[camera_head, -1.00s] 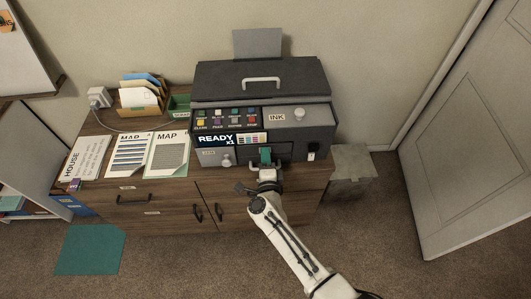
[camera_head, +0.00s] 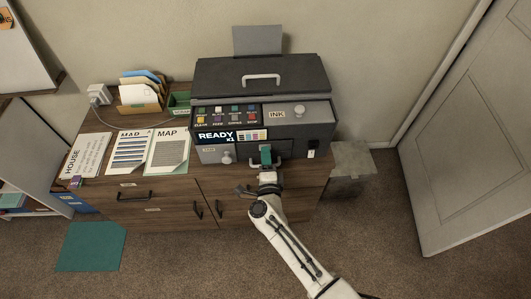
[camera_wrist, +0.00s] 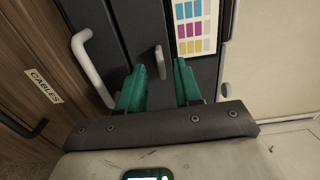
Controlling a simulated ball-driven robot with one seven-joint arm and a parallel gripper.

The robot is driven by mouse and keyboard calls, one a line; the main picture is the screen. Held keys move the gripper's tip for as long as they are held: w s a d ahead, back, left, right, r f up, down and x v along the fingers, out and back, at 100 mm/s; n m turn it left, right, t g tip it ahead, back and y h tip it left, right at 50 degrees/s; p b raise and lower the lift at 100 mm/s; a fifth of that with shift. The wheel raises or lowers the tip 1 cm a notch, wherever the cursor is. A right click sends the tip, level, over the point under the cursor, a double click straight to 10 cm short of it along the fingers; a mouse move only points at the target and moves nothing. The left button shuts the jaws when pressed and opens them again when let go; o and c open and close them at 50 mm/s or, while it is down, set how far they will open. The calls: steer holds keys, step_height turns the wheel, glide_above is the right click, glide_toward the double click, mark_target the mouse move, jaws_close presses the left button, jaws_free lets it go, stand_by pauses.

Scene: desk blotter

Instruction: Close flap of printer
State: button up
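The dark grey printer (camera_head: 300,145) stands on the wooden cabinet, with a READY screen, several coloured buttons, a colour chart and an INK panel with a round knob. Its top lid (camera_head: 262,76) has a pale bar handle and lies down. The lower front panel (camera_head: 212,155) carries a small pale knob. I cannot tell which panel is the flap. My gripper (camera_head: 266,157) is in front of the lower front, right of that knob. In the wrist view, its green fingers (camera_wrist: 160,80) are apart, with a grey knob (camera_wrist: 160,62) showing beyond the gap. A white bar handle (camera_wrist: 88,65) is left of the fingers.
Papers (camera_head: 129,150) and a file holder (camera_head: 140,103) lie on the cabinet left of the printer. A cable runs from a wall plug (camera_head: 97,96). A grey box (camera_head: 350,167) stands at the right on the floor, near a door (camera_head: 475,140). Carpet in front is mostly free.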

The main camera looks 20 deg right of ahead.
steer(key=v, duration=0.9)
steer(key=s+a+r+n+g+y, duration=0.35)
steer(key=a+r+n+y, duration=0.2)
steer(key=n+y, duration=0.85)
steer(key=s+d+n+g+h, duration=0.3)
steer(key=s+d+g, duration=0.3)
steer(key=s, duration=0.6)
steer(key=s+d+n+g+h, duration=0.4)
steer(key=s+d, duration=0.6)
steer(key=s, duration=0.3)
steer(key=shift+d+f+g+h, duration=0.35)
steer(key=shift+g+h, duration=0.45)
steer(key=shift+g, duration=0.45)
